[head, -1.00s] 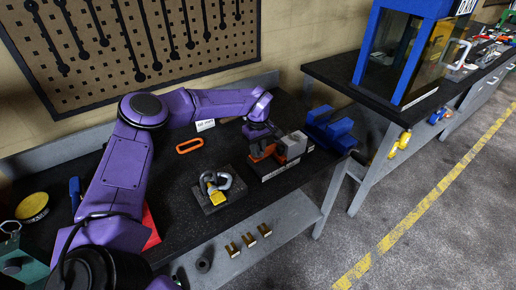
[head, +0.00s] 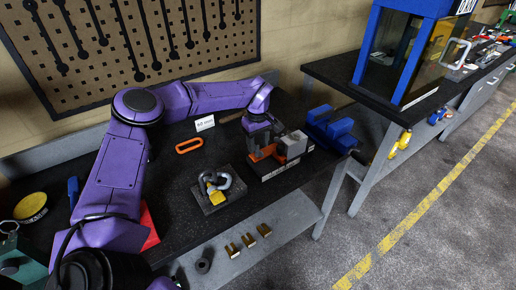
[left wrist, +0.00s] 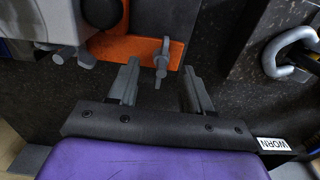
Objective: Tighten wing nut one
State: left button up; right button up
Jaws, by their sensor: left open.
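A grey wing nut (left wrist: 162,62) shows in the left wrist view beside an orange part (left wrist: 118,46) of the jack. My left gripper (left wrist: 161,74) is open. Its two fingers lie either side of the wing nut's lower end, with gaps on both sides; I cannot tell the depth between them. Another small grey part (left wrist: 84,58) shows left of the left finger. In the head view my left gripper (head: 257,141) is over the left end of the orange and grey jack (head: 293,145), and hides the wing nut. My right gripper is not in view.
A plate with a grey shackle (head: 215,188) stands left of the jack; the shackle also shows in the left wrist view (left wrist: 288,48). A blue vise (head: 332,128) stands to its right. An orange ring (head: 189,145) and a label card (head: 205,123) lie behind.

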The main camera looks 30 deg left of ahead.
aim_at(258, 152)
pick_arm(q)
notch_tip(258, 152, up, 8)
jog(key=b, duration=0.1)
jog(key=shift+r, duration=0.1)
dwell(0.4)
